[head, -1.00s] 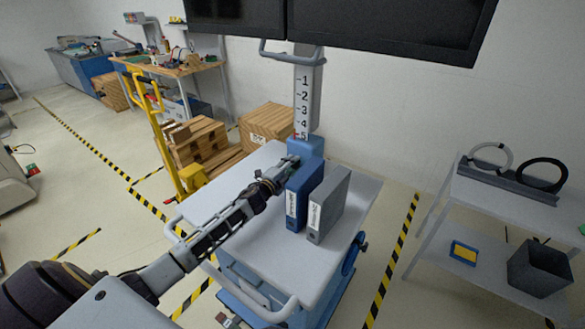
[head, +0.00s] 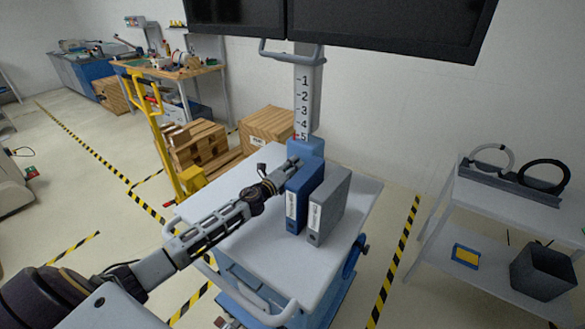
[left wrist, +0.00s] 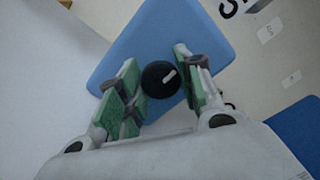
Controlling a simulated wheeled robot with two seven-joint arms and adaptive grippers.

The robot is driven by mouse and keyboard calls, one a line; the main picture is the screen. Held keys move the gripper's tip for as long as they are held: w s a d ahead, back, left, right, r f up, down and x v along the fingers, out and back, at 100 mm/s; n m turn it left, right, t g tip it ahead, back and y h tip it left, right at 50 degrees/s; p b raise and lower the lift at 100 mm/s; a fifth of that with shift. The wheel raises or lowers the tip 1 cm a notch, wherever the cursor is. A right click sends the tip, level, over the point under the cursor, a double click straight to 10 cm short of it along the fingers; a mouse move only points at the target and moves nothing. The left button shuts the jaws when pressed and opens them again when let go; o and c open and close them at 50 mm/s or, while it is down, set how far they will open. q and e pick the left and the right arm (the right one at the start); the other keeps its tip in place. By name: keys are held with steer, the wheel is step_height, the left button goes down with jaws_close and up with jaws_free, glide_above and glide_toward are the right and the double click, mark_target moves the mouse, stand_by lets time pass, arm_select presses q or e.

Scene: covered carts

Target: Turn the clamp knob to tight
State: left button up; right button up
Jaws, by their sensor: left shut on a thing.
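The clamp knob (left wrist: 158,79) is round and black with a short white mark that points to the upper right in the left wrist view. It sits on the blue clamp block (left wrist: 190,35), which also shows in the head view (head: 309,147) at the foot of the numbered column (head: 305,95). My left gripper (head: 292,163) reaches the block from the left. In the left wrist view its green-padded fingers (left wrist: 158,84) stand on both sides of the knob and are shut on it. The head view hides the knob. My right gripper is not in view.
A blue binder (head: 304,195) and a grey binder (head: 329,205) stand upright on the cart top (head: 260,240), close beside my left gripper. Dark screens (head: 390,30) hang above. A shelf cart (head: 510,200) stands at the right. The cart's front top is clear.

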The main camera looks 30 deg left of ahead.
arm_select(q)
steer(key=shift+f, duration=0.15)
steer(key=o, duration=1)
steer(key=shift+o, duration=0.2)
steer(key=shift+s, duration=0.1)
steer(key=shift+s, duration=0.1)
steer(key=shift+s+a, duration=0.25)
steer(key=shift+s, duration=1.65)
steer(key=shift+s+a, duration=0.3)
steer(key=shift+s, duration=1.65)
steer(key=shift+s+a, duration=0.25)
steer(key=shift+s, duration=1.65)
